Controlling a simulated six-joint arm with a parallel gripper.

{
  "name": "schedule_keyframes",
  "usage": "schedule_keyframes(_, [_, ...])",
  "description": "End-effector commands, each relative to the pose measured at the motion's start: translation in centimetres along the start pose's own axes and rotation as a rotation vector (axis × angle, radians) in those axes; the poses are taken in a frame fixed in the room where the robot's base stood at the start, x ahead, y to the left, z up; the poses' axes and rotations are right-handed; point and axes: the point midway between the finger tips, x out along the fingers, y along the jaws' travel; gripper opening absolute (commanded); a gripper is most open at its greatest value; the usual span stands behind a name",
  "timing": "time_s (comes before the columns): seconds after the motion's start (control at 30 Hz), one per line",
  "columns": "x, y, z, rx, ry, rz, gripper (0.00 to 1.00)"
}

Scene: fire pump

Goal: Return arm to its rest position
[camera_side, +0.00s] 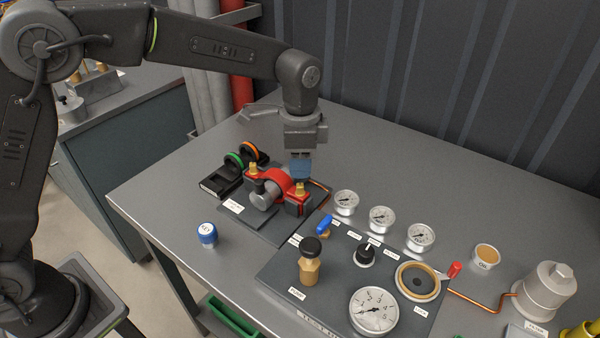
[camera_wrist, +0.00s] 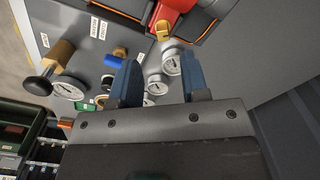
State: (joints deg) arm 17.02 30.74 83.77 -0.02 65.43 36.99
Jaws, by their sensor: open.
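My gripper (camera_side: 301,170) hangs at the end of my arm over the back part of the grey table, just behind the small red and grey pump (camera_side: 272,187). Its blue fingers point down. In the wrist view my gripper (camera_wrist: 160,80) shows two blue fingers spread apart with nothing held between them. The red part of the pump (camera_wrist: 172,18) lies beyond the fingertips at the top of that view. In the side view the fingertips look close to the pump's right end; I cannot tell whether they touch it.
A panel (camera_side: 340,252) with several gauges, a blue-handled valve (camera_side: 324,226) and a brass black-topped knob (camera_side: 310,262) stands right of the pump. A blue-capped item (camera_side: 207,235) stands at left. A grey cylinder (camera_side: 546,290) is at far right. The table's back right is clear.

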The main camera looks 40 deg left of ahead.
Motion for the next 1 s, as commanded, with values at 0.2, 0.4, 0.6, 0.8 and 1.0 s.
schedule_keyframes(0.2, [-1.7,0.0,0.0,0.000,0.001,0.000,0.41])
schedule_keyframes(0.4, [-1.8,0.0,0.0,0.000,0.000,0.000,0.41])
schedule_keyframes(0.6, [-2.1,0.0,0.3,-0.008,0.004,-0.003,0.41])
schedule_keyframes(0.8, [-5.9,0.6,4.1,-0.132,0.061,-0.044,0.41])
schedule_keyframes(1.0, [-10.2,2.7,10.9,-0.353,0.159,-0.105,0.41])
